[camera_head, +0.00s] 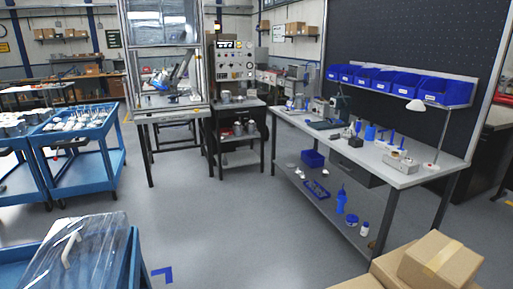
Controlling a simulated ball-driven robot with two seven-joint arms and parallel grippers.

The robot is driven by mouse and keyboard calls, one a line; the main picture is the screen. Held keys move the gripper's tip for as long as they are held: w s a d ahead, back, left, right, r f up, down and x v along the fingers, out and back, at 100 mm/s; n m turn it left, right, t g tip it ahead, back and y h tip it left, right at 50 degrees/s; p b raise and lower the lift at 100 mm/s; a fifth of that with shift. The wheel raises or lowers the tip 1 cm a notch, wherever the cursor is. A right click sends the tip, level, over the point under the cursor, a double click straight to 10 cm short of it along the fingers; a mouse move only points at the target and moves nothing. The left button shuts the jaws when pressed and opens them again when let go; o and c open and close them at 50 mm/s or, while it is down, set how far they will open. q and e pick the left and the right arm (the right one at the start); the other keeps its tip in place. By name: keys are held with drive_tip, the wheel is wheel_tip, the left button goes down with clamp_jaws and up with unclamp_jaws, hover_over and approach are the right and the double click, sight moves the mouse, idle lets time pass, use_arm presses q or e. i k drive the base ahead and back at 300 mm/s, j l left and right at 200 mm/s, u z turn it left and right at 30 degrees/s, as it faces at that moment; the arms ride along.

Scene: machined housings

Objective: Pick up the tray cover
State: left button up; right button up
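A clear, see-through cover (97,243) lies at the lower left, on top of a blue cart (135,262). It looks like the tray cover. A white curved handle (70,247) shows at its left part. The bottom of the picture cuts off the near part of the cover and cart. What lies under the cover is too unclear to tell. Neither of my grippers shows in the head view.
Blue carts (88,172) carrying white parts stand at the left. A machine cabinet (163,102) and a control panel (235,62) stand at the back. A long workbench (400,178) runs along the right. Cardboard boxes (440,262) fill the lower right. The middle floor is clear.

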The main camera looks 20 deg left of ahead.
sight(92, 251)
drive_tip(key=i+u, duration=0.3)
drive_tip(key=u, duration=0.15)
drive_tip(key=i+l+u, duration=0.15)
drive_tip(key=u, duration=0.3)
drive_tip(key=i+l+u, duration=0.25)
drive_tip(key=u, duration=0.2)
drive_tip(key=i+l+u, duration=0.4)
drive_tip(key=k+j, duration=0.1)
